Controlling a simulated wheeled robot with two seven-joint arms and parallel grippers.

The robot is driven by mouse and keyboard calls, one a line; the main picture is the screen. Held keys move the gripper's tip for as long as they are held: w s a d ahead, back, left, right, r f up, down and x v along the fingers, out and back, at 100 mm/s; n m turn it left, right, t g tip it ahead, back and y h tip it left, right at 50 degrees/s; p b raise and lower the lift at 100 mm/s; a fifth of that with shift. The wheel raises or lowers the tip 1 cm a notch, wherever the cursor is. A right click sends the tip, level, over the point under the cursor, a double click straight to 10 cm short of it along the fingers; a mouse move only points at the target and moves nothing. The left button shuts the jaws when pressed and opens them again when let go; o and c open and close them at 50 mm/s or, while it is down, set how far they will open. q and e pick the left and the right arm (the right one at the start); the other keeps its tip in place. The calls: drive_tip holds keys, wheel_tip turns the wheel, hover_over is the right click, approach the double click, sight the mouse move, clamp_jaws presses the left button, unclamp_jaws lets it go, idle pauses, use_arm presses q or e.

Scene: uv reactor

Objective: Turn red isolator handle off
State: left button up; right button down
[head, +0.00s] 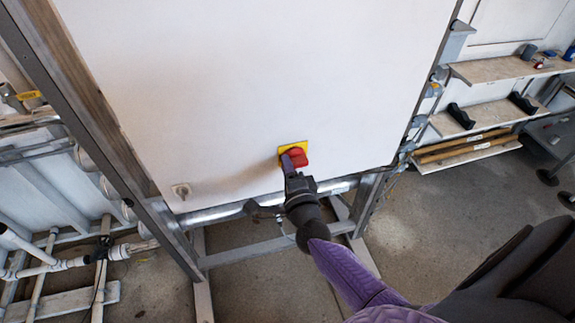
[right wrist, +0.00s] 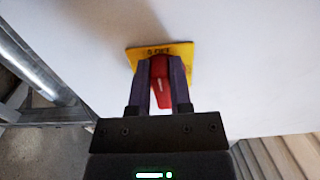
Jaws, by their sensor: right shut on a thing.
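The red isolator handle (head: 297,157) sits on a yellow plate (head: 284,148) on the lower part of a white panel (head: 260,80). In the right wrist view the red handle (right wrist: 160,84) lies between the two purple fingers of my right gripper (right wrist: 164,88). The yellow plate (right wrist: 185,50) shows behind it, with dark lettering at its top that is partly hidden and reads roughly "0 OFF". In the head view my right gripper (head: 292,160) reaches up to the handle from below and is shut on it. My left gripper is not in view.
A metal frame post (head: 110,140) borders the panel on the left. A pipe (head: 215,213) runs below the panel. Shelves (head: 490,115) with tools stand at the right. White piping (head: 50,262) is at lower left.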

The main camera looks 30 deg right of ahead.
drive_tip(key=c, duration=0.5)
unclamp_jaws()
drive_tip(key=shift+c, duration=0.2)
drive_tip(key=v, duration=1)
drive_tip(key=shift+p, duration=0.4)
drive_tip(key=shift+w, duration=0.1)
